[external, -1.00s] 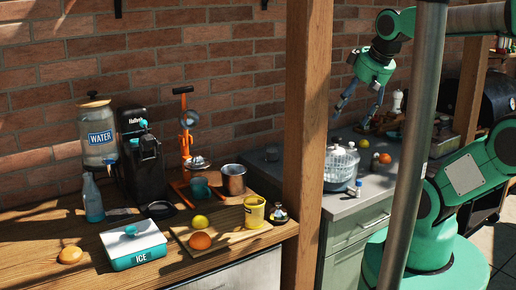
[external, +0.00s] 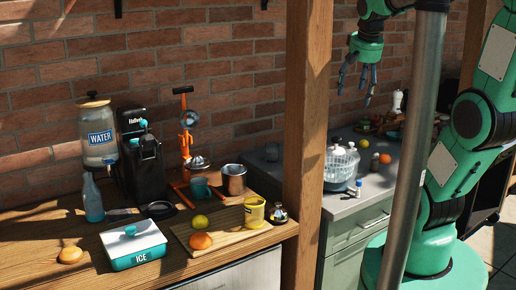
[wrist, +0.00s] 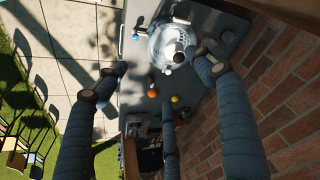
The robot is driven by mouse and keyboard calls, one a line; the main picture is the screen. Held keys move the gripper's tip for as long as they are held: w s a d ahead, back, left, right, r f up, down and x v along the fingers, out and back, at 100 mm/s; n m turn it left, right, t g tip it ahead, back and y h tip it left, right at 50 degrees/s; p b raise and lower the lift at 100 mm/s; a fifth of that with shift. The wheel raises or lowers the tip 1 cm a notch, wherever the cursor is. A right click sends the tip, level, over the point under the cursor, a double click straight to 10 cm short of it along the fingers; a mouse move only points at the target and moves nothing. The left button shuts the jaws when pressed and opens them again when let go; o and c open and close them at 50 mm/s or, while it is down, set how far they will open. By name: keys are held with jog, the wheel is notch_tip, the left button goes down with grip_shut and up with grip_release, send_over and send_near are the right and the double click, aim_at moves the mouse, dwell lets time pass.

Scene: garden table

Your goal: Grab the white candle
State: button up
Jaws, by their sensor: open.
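My gripper (external: 357,88) is open and empty, fingers pointing down, high above the back counter. In the wrist view my gripper's (wrist: 155,85) dark fingers are spread wide with nothing between them. I cannot tell for sure which thing is the white candle. A small white cylinder with a blue part (external: 358,187) stands at the counter's front edge. In the wrist view, a pale rounded thing (wrist: 179,57) shows at the clear dish rack, near one fingertip.
A white mill (external: 397,101) stands farther back. A brick wall (wrist: 285,115) runs close along one side. The wooden table at left holds a cooler box (external: 133,245) and dispenser (external: 98,133).

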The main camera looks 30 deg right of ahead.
jog(key=w+d+f+m+g+p, duration=0.1)
jog(key=w+d+f+m+p, duration=0.15)
jog(key=w+d+m, duration=0.75)
jog(key=w+a+f+m+y+p, duration=0.1)
jog(key=w+f+m+p, duration=0.2)
jog(key=w+f, duration=0.4)
jog(key=w+a+f+m+y+p, duration=0.1)
jog(key=w+f+p, duration=0.5)
jog(key=w, duration=1)
jog(key=w+a+f+m+y+p, duration=0.1)
jog(key=w+f+m+y+p, duration=0.2)
jog(key=w+f, duration=0.5)
jog(key=w+m+p, duration=0.1)
jog(key=w+m, duration=0.1)
jog(key=w, duration=0.2)
jog(key=shift+a+f+t+p, duration=0.2)
jog(key=shift+a+t+p, duration=0.1)
jog(key=shift+f, duration=0.1)
send_over(272, 152)
jog(key=w+d, duration=0.1)
jog(key=d, duration=0.2)
jog(key=shift+w+d+f, duration=0.1)
jog(key=shift+f, duration=1.85)
jog(key=shift+w+d+f, duration=0.1)
jog(key=shift+f, duration=1.85)
jog(key=shift+s, duration=0.1)
